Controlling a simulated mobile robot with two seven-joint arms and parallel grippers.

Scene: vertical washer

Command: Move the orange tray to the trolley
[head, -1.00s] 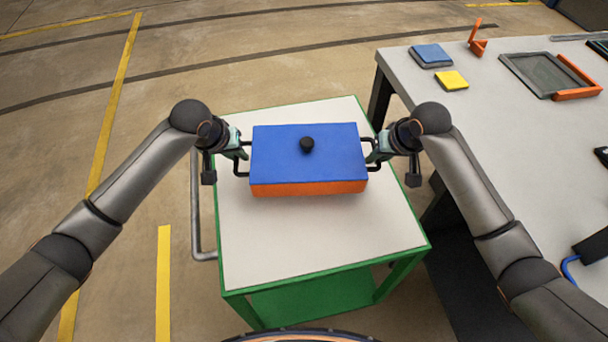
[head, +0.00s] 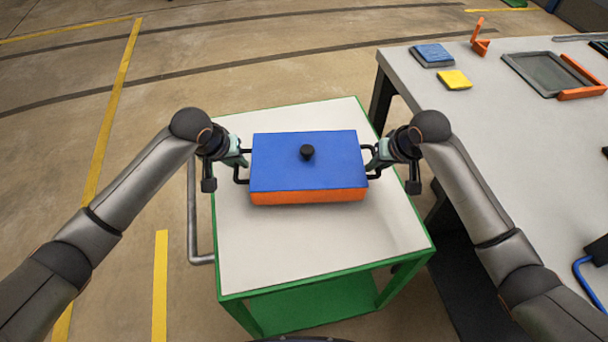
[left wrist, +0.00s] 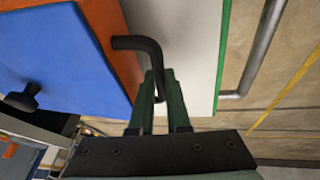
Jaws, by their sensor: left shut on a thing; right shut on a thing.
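The orange tray (head: 308,196) has a blue lid with a black knob and a black handle at each end. It is over the trolley's white top (head: 320,235), level, towards the far half; I cannot tell whether it touches. My left gripper (head: 240,162) is shut on the tray's left handle. The left wrist view shows its fingers (left wrist: 158,103) around the black handle (left wrist: 148,50). My right gripper (head: 374,160) is shut on the right handle.
The trolley has a green frame and a grey push bar (head: 193,215) on its left. A grey table (head: 490,130) stands to the right with a blue block (head: 432,54), a yellow block (head: 454,79) and an orange-edged frame (head: 548,73). The trolley's near half is clear.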

